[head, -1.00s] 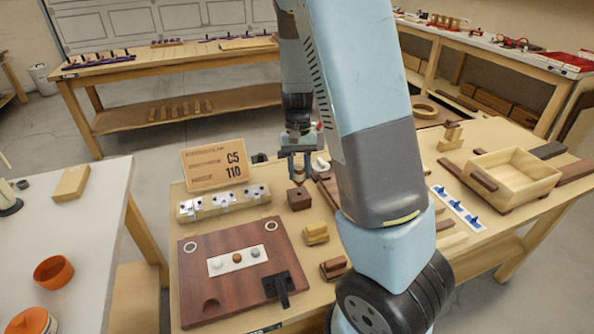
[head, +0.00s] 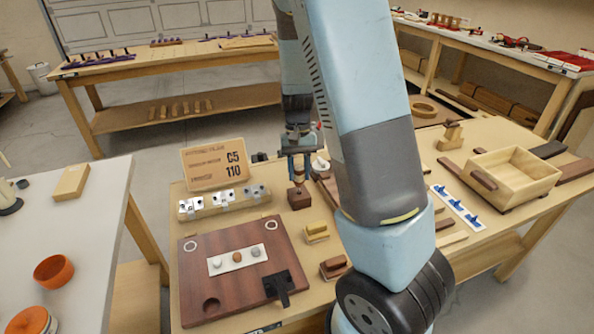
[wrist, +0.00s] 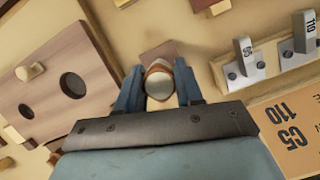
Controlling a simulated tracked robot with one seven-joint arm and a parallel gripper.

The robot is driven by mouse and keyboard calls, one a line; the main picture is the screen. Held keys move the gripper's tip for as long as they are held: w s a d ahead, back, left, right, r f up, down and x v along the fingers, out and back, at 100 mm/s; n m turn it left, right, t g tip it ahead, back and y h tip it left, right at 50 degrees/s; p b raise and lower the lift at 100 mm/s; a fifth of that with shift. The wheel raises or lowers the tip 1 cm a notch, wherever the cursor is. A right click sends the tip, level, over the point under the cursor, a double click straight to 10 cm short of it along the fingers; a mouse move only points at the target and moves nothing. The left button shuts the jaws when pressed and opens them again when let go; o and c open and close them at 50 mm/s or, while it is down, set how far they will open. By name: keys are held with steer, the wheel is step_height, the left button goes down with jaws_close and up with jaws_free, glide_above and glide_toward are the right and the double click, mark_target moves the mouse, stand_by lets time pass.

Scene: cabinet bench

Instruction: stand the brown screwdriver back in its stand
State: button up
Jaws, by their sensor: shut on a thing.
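The brown screwdriver (wrist: 160,83) is between my gripper's fingers, seen end-on in the wrist view, with a pale round handle end and a brown rim. My gripper (head: 298,170) is shut on it and points down over the stand. The stand, a small dark brown block (head: 300,200), sits on the bench behind the dark red board. Part of the stand (wrist: 160,51) also shows beyond the handle in the wrist view. The screwdriver's lower end is at or just above the block's top. I cannot tell whether it is in the hole.
A rail with metal hooks (head: 223,203) and a C5 110 sign (head: 216,165) stand left of the stand. The dark red board (head: 205,290) lies in front. Yellow (head: 316,233) and brown (head: 334,268) blocks lie to the right front. A wooden box (head: 520,182) is farther right.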

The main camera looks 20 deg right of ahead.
mark_target(299, 179)
steer(key=shift+f, duration=1.6)
stand_by(1.6)
steer(key=o, duration=1.6)
steer(key=shift+c, duration=0.2)
steer(key=shift+r, duration=3.8)
steer(key=shift+r, duration=0.1)
steer(key=shift+s+r, duration=0.1)
steer(key=shift+r, duration=0.25)
steer(key=s+r+n+t+h, duration=0.1)
steer(key=s+r+n+t, duration=0.2)
steer(key=s+r+t, duration=0.6)
steer(key=s+v, duration=0.1)
steer(key=v, duration=0.6)
steer(key=s+f+v, duration=0.1)
steer(key=s+v, duration=0.1)
steer(key=v, duration=0.6)
steer(key=shift+a, duration=0.3)
